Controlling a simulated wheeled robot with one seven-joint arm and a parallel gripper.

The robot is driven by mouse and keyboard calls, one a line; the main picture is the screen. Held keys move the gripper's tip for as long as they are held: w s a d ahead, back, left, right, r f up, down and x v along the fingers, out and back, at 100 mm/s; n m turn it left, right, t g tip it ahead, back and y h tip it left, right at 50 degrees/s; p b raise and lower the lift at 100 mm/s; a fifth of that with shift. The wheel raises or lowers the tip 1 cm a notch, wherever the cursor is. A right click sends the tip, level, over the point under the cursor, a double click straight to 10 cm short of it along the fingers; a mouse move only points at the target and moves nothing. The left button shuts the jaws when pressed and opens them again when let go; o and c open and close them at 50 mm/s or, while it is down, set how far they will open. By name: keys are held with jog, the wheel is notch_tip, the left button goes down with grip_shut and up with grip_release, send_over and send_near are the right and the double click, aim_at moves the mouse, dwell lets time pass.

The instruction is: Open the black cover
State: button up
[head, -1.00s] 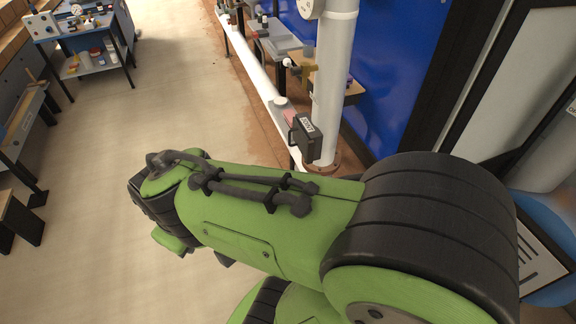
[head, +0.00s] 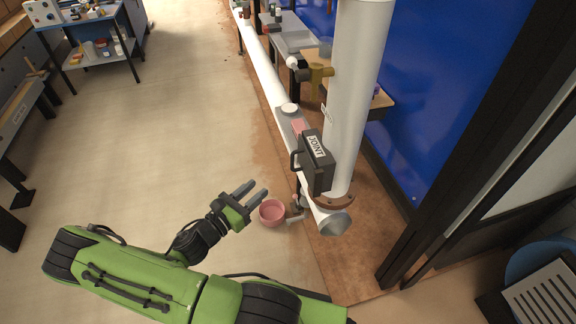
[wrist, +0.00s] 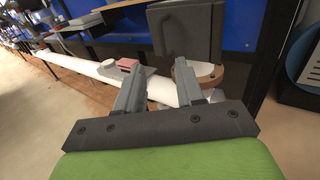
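The black cover (head: 314,165) is a dark box-like piece with a white "JOINT" label on top and a handle on its left side. It sits at the white pipe joint beside the upright pipe and looks closed. In the wrist view the cover (wrist: 188,38) stands beyond the fingertips, right of centre. My gripper (head: 253,191) is open and empty, left of and apart from the cover. In the wrist view my gripper (wrist: 158,75) shows its two fingers spread with nothing between them.
The white upright pipe (head: 356,90) stands right of the cover, and a long white pipe (head: 262,65) runs away to the back. A pink bowl (head: 272,212) sits below the pipe's near end. A blue panel (head: 440,90) is on the right.

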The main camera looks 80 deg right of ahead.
jog(key=b+x, duration=0.2)
jog(key=x, duration=1.2)
jog(key=shift+s+d+b, duration=0.2)
jog(key=shift+s+b, duration=0.05)
jog(key=shift+b, duration=0.1)
jog(key=shift+f, duration=0.1)
grip_shut()
